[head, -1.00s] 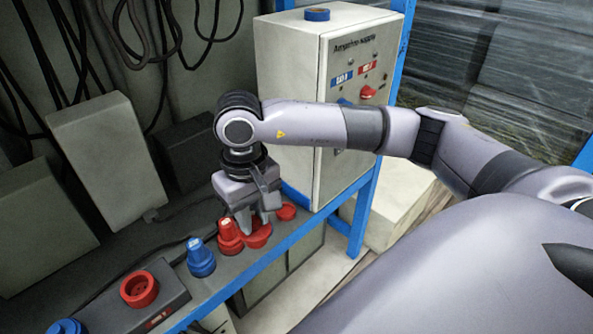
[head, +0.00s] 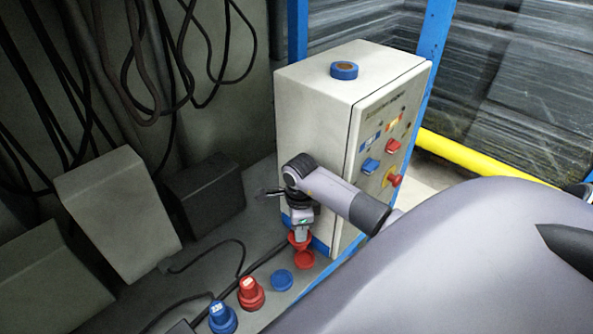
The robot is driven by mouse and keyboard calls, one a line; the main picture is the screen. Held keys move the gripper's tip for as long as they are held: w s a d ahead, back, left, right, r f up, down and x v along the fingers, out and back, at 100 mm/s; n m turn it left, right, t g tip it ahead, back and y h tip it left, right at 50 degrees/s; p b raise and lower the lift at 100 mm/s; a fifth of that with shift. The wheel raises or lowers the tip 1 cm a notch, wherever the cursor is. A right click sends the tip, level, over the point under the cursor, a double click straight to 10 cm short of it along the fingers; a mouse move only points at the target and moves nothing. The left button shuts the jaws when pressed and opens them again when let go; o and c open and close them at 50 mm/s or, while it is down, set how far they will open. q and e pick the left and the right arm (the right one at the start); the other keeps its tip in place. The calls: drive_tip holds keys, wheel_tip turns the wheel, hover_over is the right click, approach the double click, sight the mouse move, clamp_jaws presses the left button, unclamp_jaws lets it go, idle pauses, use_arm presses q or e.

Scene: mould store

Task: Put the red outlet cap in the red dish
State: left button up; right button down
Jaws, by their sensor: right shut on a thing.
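My right gripper (head: 299,231) points down beside the pale cabinet and is shut on the red outlet cap (head: 298,243). The fingers partly hide the cap. The red dish (head: 305,260) lies on the dark bench top just below the cap and slightly to its right in the picture. I cannot tell whether the cap touches the dish. My left gripper is not in view.
A blue dish (head: 281,281) lies left of the red dish. A red fitting (head: 250,294) and a blue fitting (head: 222,318) stand further left. The cabinet (head: 312,122), with a blue tape roll (head: 344,70) on top, stands close behind my gripper.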

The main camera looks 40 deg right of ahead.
drive_tip(key=shift+s+d+f+m, duration=0.4)
drive_tip(key=shift+d+f+m, duration=0.1)
drive_tip(key=shift+d+m, duration=0.1)
drive_tip(key=shift+f, duration=0.15)
drive_tip(key=shift+f+b, duration=0.9)
drive_tip(key=shift+f, duration=0.15)
drive_tip(key=shift+f+b, duration=1.4)
drive_tip(key=shift+f, duration=0.2)
drive_tip(key=shift+f+b, duration=0.7)
drive_tip(key=shift+f, duration=0.1)
drive_tip(key=shift+c, duration=2.3)
unclamp_jaws()
